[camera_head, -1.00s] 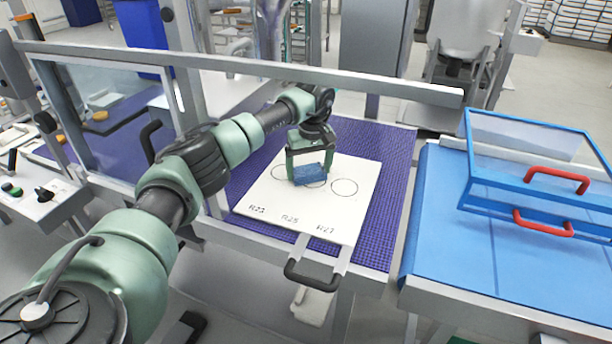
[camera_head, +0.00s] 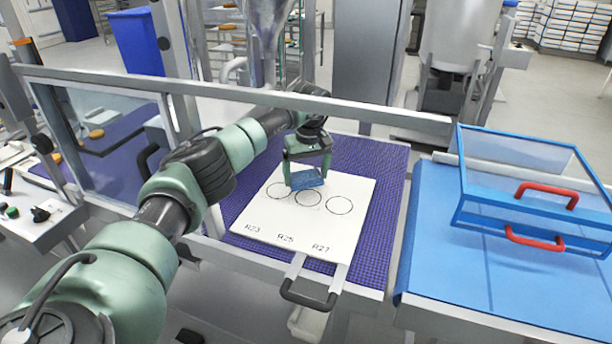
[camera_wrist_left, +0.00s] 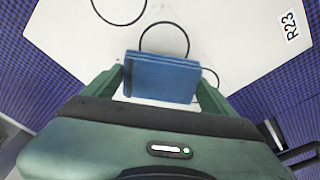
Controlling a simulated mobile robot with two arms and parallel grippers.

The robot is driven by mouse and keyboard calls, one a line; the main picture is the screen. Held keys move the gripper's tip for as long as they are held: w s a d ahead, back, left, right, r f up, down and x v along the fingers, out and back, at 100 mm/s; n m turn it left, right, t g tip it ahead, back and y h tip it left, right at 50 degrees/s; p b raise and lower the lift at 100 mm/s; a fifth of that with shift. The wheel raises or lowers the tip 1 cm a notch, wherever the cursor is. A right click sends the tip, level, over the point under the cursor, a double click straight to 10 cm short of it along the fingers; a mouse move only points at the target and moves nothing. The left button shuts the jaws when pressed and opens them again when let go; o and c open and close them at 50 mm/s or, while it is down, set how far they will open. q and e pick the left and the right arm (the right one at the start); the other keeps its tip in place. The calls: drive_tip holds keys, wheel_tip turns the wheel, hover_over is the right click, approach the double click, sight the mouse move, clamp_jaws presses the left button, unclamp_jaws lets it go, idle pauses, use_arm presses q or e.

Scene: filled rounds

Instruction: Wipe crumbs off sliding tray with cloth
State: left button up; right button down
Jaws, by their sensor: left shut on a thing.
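The white sliding tray (camera_head: 322,227) lies on the purple mat, with three black circle outlines and the labels R23, R25 and R27 along its near side. My left gripper (camera_head: 306,180) is over the tray's far half, shut on the blue folded cloth (camera_head: 309,180). In the left wrist view the cloth (camera_wrist_left: 162,78) sits between the green fingers of the gripper (camera_wrist_left: 160,92), beside and partly over the circles. I cannot tell whether the cloth touches the tray. Small dark specks show faintly near the middle circle. My right gripper is not in view.
The tray's black handle (camera_head: 308,296) sticks out at the near edge. A metal rail (camera_head: 380,122) crosses behind the arm. To the right stands a blue-framed clear cover (camera_head: 525,180) with red handles on a blue surface (camera_head: 430,240). Purple mat (camera_head: 385,180) is bare right of the tray.

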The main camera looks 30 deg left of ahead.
use_arm(q)
drive_tip(key=shift+r+p, duration=0.75)
drive_tip(key=shift+r, duration=0.55)
wheel_tip(320, 180, up, 3)
drive_tip(key=p, duration=0.3)
drive_tip(key=shift+r, duration=0.1)
drive_tip(key=shift+f, duration=0.2)
